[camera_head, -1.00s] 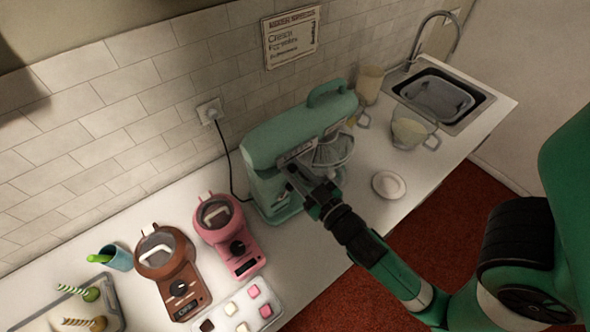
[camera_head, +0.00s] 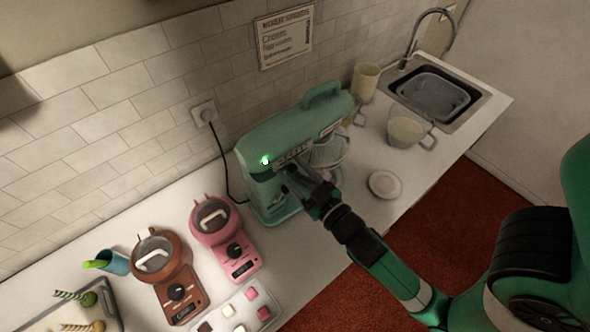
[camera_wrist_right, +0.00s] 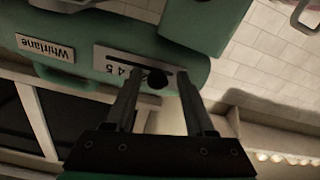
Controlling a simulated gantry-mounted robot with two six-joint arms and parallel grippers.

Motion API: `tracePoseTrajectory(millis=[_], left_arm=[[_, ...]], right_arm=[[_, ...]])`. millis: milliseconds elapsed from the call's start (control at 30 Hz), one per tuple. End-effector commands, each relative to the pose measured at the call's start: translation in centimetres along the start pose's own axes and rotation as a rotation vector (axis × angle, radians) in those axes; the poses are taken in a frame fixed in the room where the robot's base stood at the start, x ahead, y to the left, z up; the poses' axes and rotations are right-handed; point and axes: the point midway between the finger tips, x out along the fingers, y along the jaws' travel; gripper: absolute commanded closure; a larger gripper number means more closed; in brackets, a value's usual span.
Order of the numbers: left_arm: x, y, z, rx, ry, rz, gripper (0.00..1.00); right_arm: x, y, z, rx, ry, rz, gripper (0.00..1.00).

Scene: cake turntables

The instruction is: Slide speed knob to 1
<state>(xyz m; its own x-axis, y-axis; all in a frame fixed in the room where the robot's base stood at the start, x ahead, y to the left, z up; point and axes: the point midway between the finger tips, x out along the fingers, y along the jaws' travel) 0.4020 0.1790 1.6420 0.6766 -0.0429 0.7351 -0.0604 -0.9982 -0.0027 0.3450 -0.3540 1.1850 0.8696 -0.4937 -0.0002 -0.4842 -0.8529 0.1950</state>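The green stand mixer (camera_head: 290,135) stands on the counter against the tiled wall. A small green light (camera_head: 265,161) glows on its head. In the right wrist view, the side of the mixer (camera_wrist_right: 85,45) shows a "Whirlane" label and a pale speed plate (camera_wrist_right: 115,62) with numbers, 4 and 5 among them. The dark round speed knob (camera_wrist_right: 157,79) sits at the slot on this plate. My right gripper (camera_wrist_right: 158,80) is open, with one finger on each side of the knob; contact cannot be told. In the head view, my right gripper (camera_head: 292,175) is at the mixer's side. My left gripper is not in view.
A glass bowl (camera_head: 329,150) is under the mixer head. A small white dish (camera_head: 385,184), a measuring cup (camera_head: 405,132) and the sink (camera_head: 440,95) lie to the right. Brown (camera_head: 165,275) and pink (camera_head: 225,235) appliances stand to the left, near a tray of sweets (camera_head: 240,310).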

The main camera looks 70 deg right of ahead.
Motion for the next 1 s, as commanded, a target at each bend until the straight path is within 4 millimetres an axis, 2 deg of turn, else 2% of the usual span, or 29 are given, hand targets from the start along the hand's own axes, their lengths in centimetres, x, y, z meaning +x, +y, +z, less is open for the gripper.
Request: tracePoseTrajectory(millis=[167, 267, 467, 533, 700, 1000], left_arm=[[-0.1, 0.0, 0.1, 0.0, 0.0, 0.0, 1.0], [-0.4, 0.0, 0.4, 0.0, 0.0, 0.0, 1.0], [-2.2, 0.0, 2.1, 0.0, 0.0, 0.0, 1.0], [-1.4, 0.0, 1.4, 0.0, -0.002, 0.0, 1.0], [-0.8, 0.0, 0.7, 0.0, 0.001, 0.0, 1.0], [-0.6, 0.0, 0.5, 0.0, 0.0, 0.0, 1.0]], right_arm=[[-0.2, 0.0, 0.1, 0.0, 0.0, 0.0, 0.45], [-1.1, -0.1, 0.2, -0.001, -0.001, -0.003, 0.45], [-5.7, -0.4, 0.8, -0.003, -0.001, -0.009, 0.45], [-6.9, -0.2, 0.0, -0.004, -0.009, -0.006, 0.45], [-9.2, -0.2, 0.0, -0.006, -0.007, -0.012, 0.45], [-11.4, -0.1, 0.1, -0.003, -0.006, -0.005, 0.45]])
